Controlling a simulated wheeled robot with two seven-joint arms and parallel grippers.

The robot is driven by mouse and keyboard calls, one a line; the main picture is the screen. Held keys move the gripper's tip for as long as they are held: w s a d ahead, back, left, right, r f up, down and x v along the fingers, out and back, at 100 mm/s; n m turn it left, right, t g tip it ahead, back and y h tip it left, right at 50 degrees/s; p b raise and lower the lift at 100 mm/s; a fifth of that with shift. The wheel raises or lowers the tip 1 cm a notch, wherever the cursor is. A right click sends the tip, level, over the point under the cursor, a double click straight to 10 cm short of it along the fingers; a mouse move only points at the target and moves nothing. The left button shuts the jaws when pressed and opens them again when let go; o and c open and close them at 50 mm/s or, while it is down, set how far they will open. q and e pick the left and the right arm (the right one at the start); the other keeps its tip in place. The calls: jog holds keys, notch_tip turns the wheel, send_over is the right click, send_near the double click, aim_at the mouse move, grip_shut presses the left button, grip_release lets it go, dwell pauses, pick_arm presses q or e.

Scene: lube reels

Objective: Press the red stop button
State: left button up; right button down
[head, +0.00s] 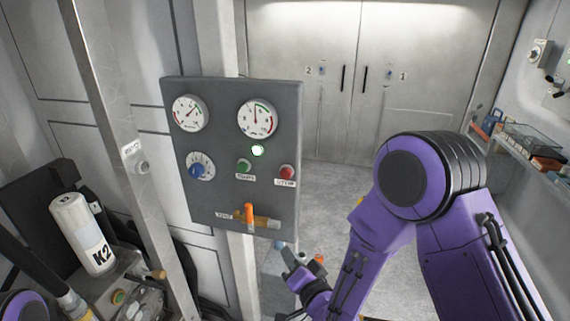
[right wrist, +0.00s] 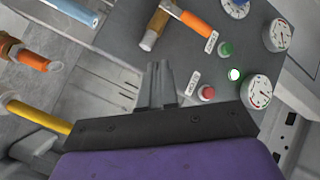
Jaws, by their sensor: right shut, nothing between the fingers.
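The red stop button (head: 287,172) sits at the right side of a dark grey control panel (head: 215,140), above a small label. It also shows in the right wrist view (right wrist: 206,93), just right of my closed fingers. My right gripper (head: 289,258) is below the panel's lower right edge in the head view. In the right wrist view its fingers (right wrist: 159,80) are together and empty, apart from the button as far as I can tell. My left gripper is not in view.
A white K2 bottle (head: 82,232) stands at left. A shelf of items (head: 530,150) is at right.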

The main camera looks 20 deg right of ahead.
aim_at(286, 173)
pick_arm(q)
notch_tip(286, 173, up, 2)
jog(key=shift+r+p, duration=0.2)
jog(key=shift+p, duration=0.55)
pick_arm(e)
jog(key=w+a+r+t+y, duration=0.2)
jog(key=a+r+t, duration=0.1)
jog(key=r, duration=1.1)
jog(key=shift+a+m, duration=0.2)
jog(key=shift+m, duration=0.1)
jog(key=shift+w, duration=0.15)
pick_arm(q)
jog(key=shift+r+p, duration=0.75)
jog(key=shift+p, duration=0.05)
pick_arm(e)
jog(key=w+d, duration=0.5)
jog(key=w, duration=0.2)
jog(key=shift+w, duration=0.15)
jog(key=shift+w+d, duration=0.25)
